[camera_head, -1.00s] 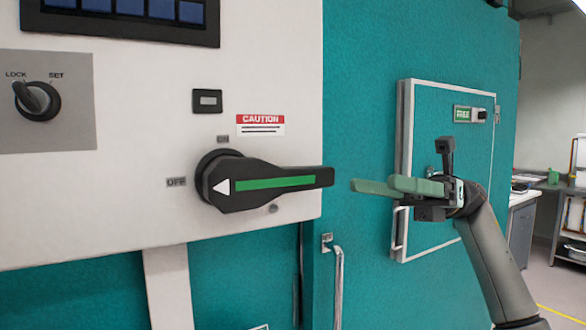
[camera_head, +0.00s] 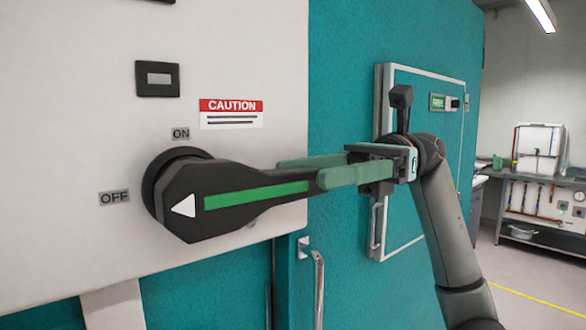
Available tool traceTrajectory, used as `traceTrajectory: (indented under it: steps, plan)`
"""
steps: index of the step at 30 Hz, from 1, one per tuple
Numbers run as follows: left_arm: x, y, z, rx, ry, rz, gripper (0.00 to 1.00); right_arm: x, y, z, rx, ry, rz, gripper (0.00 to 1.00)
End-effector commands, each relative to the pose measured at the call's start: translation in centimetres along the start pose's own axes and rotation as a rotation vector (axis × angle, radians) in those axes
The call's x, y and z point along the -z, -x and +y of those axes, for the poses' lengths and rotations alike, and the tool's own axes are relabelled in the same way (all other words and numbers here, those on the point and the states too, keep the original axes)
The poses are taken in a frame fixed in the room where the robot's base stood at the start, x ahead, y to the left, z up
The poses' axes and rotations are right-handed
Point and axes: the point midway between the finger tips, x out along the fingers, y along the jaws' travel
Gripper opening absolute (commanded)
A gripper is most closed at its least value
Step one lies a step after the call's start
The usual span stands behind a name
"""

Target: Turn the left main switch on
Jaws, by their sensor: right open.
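The main switch (camera_head: 240,194) is a black rotary handle with a green stripe on the white panel (camera_head: 60,110). Its white arrow points left toward the OFF label (camera_head: 114,197), and its long end reaches right. The ON label (camera_head: 180,134) sits above the hub. My right gripper (camera_head: 300,171) comes in from the right at the handle's free end. Its green fingers are open, one above or behind the handle and the nearer one overlapping its tip. I cannot tell whether they touch it. My left gripper is not in view.
A red and white caution label (camera_head: 231,113) and a small black-framed button (camera_head: 157,78) are above the handle. A teal chamber door (camera_head: 432,130) stands behind my right arm. A bench with equipment (camera_head: 530,195) is at the far right.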

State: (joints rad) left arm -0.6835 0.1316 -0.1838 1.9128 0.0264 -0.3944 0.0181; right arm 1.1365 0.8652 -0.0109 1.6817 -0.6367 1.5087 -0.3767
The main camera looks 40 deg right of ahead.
Motion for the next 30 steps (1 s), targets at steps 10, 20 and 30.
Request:
traceTrajectory:
  steps: [10,20,30]
  plan:
    - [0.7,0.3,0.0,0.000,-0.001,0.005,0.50,0.0,-3.4,0.0,-0.001,-0.001,-0.001,0.60]
    - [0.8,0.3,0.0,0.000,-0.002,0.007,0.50,0.0,-3.4,0.0,0.000,-0.001,-0.001,0.52]
    - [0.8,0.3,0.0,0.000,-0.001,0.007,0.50,0.0,-3.4,0.0,0.000,-0.001,-0.001,0.14]
